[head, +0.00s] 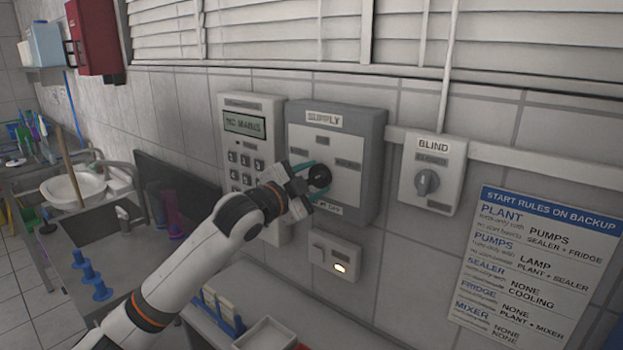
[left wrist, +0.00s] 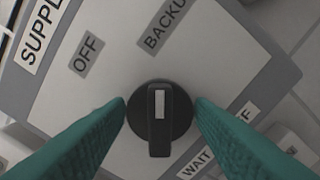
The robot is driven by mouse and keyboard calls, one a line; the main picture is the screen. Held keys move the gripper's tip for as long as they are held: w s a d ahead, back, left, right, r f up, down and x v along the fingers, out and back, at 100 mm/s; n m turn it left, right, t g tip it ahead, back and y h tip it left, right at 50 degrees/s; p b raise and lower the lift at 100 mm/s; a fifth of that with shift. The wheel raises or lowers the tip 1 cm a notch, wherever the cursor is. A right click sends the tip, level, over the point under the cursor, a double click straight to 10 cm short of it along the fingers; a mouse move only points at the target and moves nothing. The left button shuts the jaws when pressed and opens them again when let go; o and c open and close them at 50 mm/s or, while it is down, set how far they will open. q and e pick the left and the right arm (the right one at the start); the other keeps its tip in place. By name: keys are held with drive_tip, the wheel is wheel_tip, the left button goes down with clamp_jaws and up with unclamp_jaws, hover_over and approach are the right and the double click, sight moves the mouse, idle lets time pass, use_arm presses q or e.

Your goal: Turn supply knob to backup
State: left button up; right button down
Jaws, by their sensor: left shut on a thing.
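The supply knob (head: 319,177) is round and black, on the grey supply panel (head: 364,127) on the wall. My left gripper (head: 312,182) is shut on it. In the left wrist view, the green fingertips press on either side of the knob (left wrist: 158,135). Its raised bar has a white mark that points straight up in that view, roughly toward the partly cut-off BACKUP label (left wrist: 163,28). The OFF label (left wrist: 87,55) lies to the upper left, and a WAIT label (left wrist: 199,162) to the lower right. My right gripper is not in view.
A keypad box (head: 238,104) hangs left of the panel and a blind switch (head: 432,175) right of it. A small switch plate (head: 335,257) with a lit lamp is below. A rules sheet (head: 535,265) is at the right. A sink bench (head: 92,250) stands left.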

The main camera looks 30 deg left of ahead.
use_arm(q)
drive_tip(key=shift+m, duration=0.6)
drive_tip(key=shift+f, duration=0.1)
drive_tip(key=o, duration=1)
drive_tip(key=shift+c, duration=0.2)
drive_tip(key=s+b, duration=0.5)
drive_tip(key=s, duration=0.7)
drive_tip(key=shift+a, duration=0.4)
